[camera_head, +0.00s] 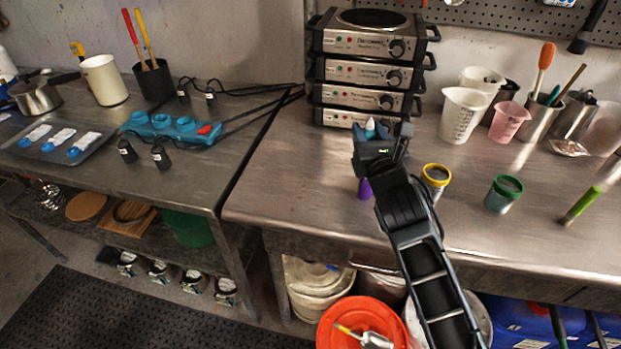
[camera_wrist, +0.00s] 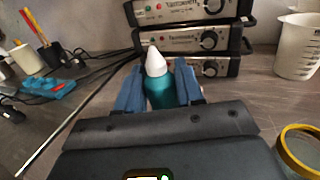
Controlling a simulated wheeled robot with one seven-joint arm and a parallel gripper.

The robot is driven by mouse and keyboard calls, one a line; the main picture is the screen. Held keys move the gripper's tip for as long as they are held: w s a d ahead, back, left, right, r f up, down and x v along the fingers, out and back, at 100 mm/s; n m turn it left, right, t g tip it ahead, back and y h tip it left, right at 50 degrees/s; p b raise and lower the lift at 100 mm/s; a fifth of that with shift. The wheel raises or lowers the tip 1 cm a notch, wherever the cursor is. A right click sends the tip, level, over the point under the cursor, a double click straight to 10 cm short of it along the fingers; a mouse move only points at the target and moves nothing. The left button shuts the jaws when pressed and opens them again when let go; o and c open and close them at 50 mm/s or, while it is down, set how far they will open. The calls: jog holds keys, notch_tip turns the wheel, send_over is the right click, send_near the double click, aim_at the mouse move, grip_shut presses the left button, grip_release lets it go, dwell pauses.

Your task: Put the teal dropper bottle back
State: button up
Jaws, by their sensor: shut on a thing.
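The teal dropper bottle (camera_wrist: 160,90) with a white pointed cap is upright between the blue fingers of my gripper (camera_wrist: 158,84) in the wrist view. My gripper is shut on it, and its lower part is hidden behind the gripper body. In the head view only the tip of the bottle (camera_head: 370,125) shows above my gripper (camera_head: 370,137), in front of the stacked hot plates over the right bench. I cannot tell whether the bottle touches the bench.
A purple object (camera_head: 365,188) stands just below my gripper. Yellow-rimmed (camera_head: 436,176) and green-rimmed (camera_head: 503,192) jars stand to the right. Hot plates (camera_head: 370,72) are stacked behind. A blue socketed block (camera_head: 172,128) lies on the left bench (camera_head: 150,178). A gap separates the benches.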

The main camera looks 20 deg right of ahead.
jog(key=shift+w, duration=0.4)
jog(key=shift+w+a+f, duration=0.1)
jog(key=shift+a, duration=0.25)
jog(key=a+f+b, duration=0.1)
jog(key=a+f, duration=0.1)
jog(key=a, duration=0.1)
jog(key=w+a+f+b, duration=0.1)
jog(key=a+f, duration=0.1)
jog(key=a, duration=0.2)
jog(key=w+a+f+b, duration=0.1)
jog(key=a+f+b, duration=0.1)
jog(key=a, duration=0.1)
jog(key=shift+w+a+f, duration=0.2)
jog(key=shift+f, duration=0.1)
jog(key=shift+f+b, duration=0.8)
jog(key=shift+f, duration=1.1)
jog(key=shift+f, duration=0.1)
jog(key=shift+f, duration=0.15)
jog(key=o, duration=1)
